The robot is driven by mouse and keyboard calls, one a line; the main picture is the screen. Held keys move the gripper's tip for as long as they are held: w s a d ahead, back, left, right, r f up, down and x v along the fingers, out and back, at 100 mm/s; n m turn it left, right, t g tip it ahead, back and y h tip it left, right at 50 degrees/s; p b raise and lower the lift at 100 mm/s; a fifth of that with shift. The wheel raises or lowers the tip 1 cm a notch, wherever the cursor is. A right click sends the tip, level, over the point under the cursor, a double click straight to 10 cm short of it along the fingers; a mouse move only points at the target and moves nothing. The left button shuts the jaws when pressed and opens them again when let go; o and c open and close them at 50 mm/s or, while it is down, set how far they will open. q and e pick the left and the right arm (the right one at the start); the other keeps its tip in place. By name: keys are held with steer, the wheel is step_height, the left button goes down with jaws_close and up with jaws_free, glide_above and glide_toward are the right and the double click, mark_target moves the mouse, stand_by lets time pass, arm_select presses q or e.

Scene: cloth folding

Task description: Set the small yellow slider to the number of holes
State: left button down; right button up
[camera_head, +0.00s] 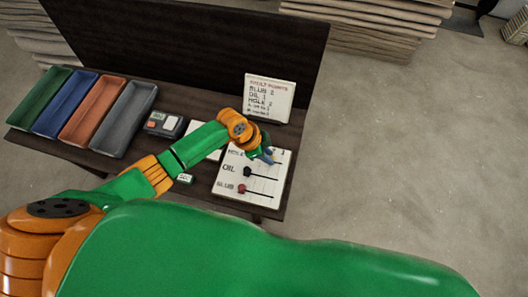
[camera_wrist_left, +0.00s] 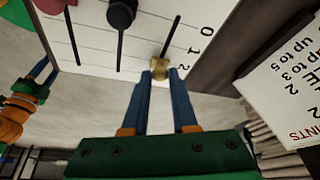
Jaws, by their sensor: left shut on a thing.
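The white slider board (camera_head: 225,185) lies at the right end of the dark table, with rows lettered HOLE, OIL and SLUB. The small yellow slider (camera_wrist_left: 160,67) shows in the left wrist view, beside the printed 2 or close to it. My left gripper (camera_wrist_left: 158,76) is shut on this yellow knob. In the head view, my left gripper (camera_head: 267,156) is over the HOLE row and hides the knob. The black slider (camera_head: 247,172) and the red slider (camera_head: 242,188) sit in the other rows, near their left ends. My right gripper is not in view.
A FAULT POINTS sign (camera_head: 268,98) stands behind the board; its lines seem to read SLUB 2, OIL 1, HOLE 2. Green, blue, orange and grey trays (camera_head: 121,120) stand at left. A small dark device (camera_head: 165,124) and a small label box (camera_head: 184,179) are on the table.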

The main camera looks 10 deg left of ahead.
arm_select(q)
steer(key=c, duration=0.7)
jaws_free()
steer(key=p+v, duration=0.2)
steer(key=v, duration=0.5)
steer(key=shift+p, duration=0.35)
